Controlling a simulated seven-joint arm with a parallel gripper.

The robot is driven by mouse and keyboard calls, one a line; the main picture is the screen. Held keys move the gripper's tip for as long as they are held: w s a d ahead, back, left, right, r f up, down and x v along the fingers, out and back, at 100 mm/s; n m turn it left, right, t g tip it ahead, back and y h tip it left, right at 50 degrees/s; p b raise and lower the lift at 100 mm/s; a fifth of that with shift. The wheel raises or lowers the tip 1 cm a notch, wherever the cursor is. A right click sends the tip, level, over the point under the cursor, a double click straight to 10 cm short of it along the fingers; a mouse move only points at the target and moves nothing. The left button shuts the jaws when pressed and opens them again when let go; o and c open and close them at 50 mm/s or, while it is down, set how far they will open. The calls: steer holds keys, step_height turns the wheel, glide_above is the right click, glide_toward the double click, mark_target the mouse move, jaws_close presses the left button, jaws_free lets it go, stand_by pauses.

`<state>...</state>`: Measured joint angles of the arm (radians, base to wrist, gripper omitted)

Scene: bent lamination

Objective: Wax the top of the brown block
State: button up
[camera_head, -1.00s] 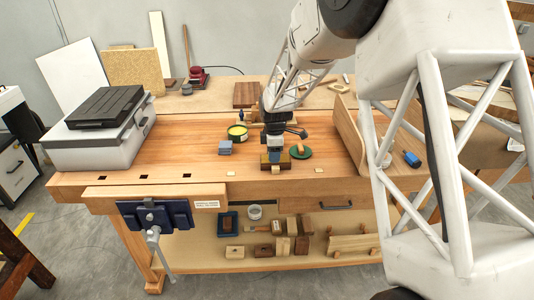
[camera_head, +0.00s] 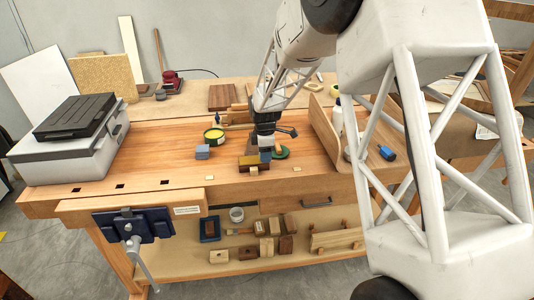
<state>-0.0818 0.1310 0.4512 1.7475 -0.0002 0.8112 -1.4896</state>
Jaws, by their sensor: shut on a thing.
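The brown block (camera_head: 246,162) lies flat on the bench in front of my arm. My gripper (camera_head: 265,149) points down at the block's right end and is shut on a small blue pad (camera_head: 265,156). The pad is at the top of the block's right end; I cannot tell whether it touches. The gripper hides part of the block. An open round tin with a yellow-green rim (camera_head: 213,135), probably the wax, stands behind and to the left. The fingertips are too small to make out clearly.
A blue-grey block (camera_head: 203,152) lies left of the brown block. A green disc (camera_head: 281,153) is close on the right. An upright wooden board (camera_head: 325,130) stands further right. A grey machine (camera_head: 70,140) fills the bench's left end. Bare bench lies between.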

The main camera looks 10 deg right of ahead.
steer(key=shift+a, duration=5)
steer(key=shift+d+f, duration=0.1)
steer(key=shift+d, duration=5.65)
steer(key=shift+d+r, duration=0.2)
steer(key=shift+r, duration=3.8)
steer(key=shift+w+a, duration=0.15)
steer(key=shift+w+a+r, duration=0.1)
steer(key=shift+w+a, duration=0.05)
steer(key=shift+w, duration=0.4)
steer(key=w+a, duration=0.4)
steer(key=w, duration=0.6)
steer(key=w+a+f, duration=0.1)
steer(key=w+a, duration=0.4)
steer(key=w, duration=0.5)
steer(key=shift+w+f, duration=0.15)
